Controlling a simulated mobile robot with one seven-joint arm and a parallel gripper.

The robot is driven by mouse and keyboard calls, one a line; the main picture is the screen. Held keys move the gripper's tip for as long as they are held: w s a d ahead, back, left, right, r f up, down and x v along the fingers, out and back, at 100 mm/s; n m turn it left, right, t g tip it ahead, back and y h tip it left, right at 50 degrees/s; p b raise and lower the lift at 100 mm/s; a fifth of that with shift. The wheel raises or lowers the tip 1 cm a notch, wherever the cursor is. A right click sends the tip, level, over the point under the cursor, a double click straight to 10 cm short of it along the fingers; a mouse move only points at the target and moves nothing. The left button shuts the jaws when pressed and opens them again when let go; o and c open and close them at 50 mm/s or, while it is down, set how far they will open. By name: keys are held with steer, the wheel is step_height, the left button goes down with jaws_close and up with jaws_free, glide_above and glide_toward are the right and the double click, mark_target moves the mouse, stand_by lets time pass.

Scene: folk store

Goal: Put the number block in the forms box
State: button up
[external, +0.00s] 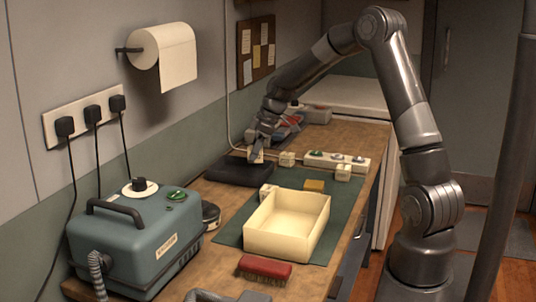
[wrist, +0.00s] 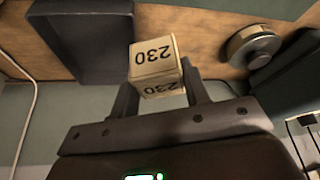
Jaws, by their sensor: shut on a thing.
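My gripper (external: 262,146) is shut on the number block, a small cream cube (wrist: 152,57) marked "230" on two faces in the wrist view. The two dark fingers are on either side of it. In the external view the block (external: 256,157) is partly hidden by the fingers, over or near the dark tray's back edge; I cannot tell its exact height. The forms box is probably the open, empty-looking cream box (external: 262,236) on the green mat, nearer the camera and to the right of my gripper.
The dark tray (external: 238,174) also shows in the wrist view (wrist: 92,45). Small pale blocks (external: 287,159) (external: 343,172), a yellow block (external: 315,186) and a switch strip (external: 335,160) lie around the mat (external: 340,207). A red brush (external: 264,270) and blue machine (external: 135,240) are nearer.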

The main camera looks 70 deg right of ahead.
steer(key=s+a+n+g+y, duration=0.1)
steer(key=s+a+n, duration=0.3)
steer(key=s, duration=0.5)
steer(key=s+a+n+g+y, duration=0.1)
steer(key=s+a+n+g, duration=0.1)
steer(key=s+a+n, duration=0.45)
steer(key=s+a+n+g+y, duration=0.1)
steer(key=s+n, duration=0.2)
steer(key=s, duration=0.7)
glide_above(289, 224)
steer(key=s+a, duration=0.2)
steer(key=a, duration=0.2)
step_height(289, 224, down, 6)
steer(key=shift+s+r, duration=0.1)
steer(key=shift+w+a+f, duration=0.3)
steer(key=shift+f, duration=1.95)
steer(key=o, duration=0.5)
steer(key=shift+f, duration=0.15)
steer(key=o, duration=0.5)
steer(key=shift+c, duration=0.2)
